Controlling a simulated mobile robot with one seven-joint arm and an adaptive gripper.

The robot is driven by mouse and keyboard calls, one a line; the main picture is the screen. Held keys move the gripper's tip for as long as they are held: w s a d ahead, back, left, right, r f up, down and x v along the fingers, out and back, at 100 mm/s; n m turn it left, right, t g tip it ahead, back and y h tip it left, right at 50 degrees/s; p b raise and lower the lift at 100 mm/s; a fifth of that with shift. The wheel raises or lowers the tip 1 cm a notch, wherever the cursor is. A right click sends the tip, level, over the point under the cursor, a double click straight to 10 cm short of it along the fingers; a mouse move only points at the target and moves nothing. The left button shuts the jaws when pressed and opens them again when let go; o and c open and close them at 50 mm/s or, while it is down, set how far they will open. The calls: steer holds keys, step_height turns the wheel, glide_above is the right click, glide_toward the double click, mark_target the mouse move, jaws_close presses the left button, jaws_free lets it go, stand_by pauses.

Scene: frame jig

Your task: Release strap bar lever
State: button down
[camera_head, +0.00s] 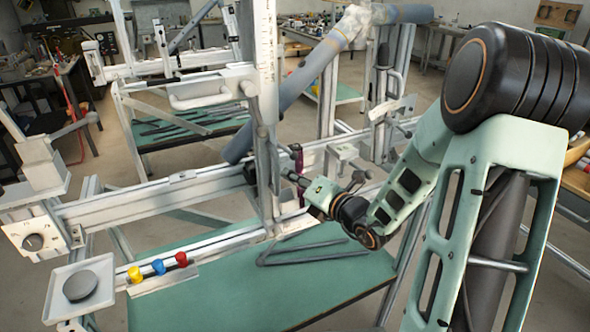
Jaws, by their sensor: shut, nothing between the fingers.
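A frame jig (130,205) of pale metal rails and posts fills the middle of the camera_head view. A grey-blue tube (300,85) runs diagonally across it. My gripper (284,176) is at the jig's middle, just right of the upright post (265,80). Its fingers are small, dark and partly lost against the jig; they look shut and empty. A thin dark magenta part (299,160) stands close behind it. I cannot tell which part is the strap bar lever, nor whether my gripper touches it. A looped grey handle bar (215,98) sits left of the post.
Yellow (135,274), blue (158,267) and red (181,259) knobs stand on a small rail at lower left, beside a tray (62,309) with a dark disc. Grey rods (300,250) lie on the green bench top (250,300). Workbenches stand behind.

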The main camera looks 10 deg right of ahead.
steer(key=shift+w+d+r, duration=0.7)
steer(key=shift+d+r, duration=0.05)
steer(key=shift+d, duration=0.05)
